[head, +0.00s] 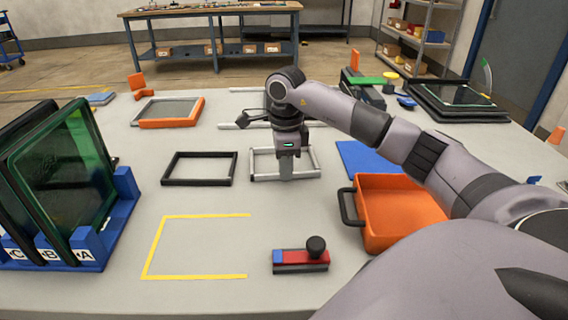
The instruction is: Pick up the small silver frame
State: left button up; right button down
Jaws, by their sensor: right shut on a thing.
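The small silver frame (258,177) lies near the middle of the table, just right of a similar-sized black frame (199,183). My right gripper (286,170) points down at the silver frame and is shut on it, near the middle of its length. The fingers and wrist hide part of the frame's middle and far side. I cannot tell whether the frame touches the table or is slightly raised. My left gripper is not in view.
An orange tray (400,240) with a black handle stands to the right. A blue rack (122,205) holds green-glazed panels at left. A red-and-blue block with a black knob (315,249) sits in front. The yellow-taped area (160,238) is empty.

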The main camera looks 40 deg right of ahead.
jog(key=shift+r, duration=0.1)
notch_tip(320, 180, up, 8)
jog(key=shift+r+p, duration=0.1)
jog(key=shift+p, duration=0.25)
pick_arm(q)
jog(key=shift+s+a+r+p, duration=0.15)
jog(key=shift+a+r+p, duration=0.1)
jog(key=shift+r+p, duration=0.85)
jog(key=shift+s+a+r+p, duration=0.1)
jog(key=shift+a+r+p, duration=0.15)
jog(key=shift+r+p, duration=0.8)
pick_arm(e)
notch_tip(320, 180, up, 12)
jog(key=shift+f, duration=0.2)
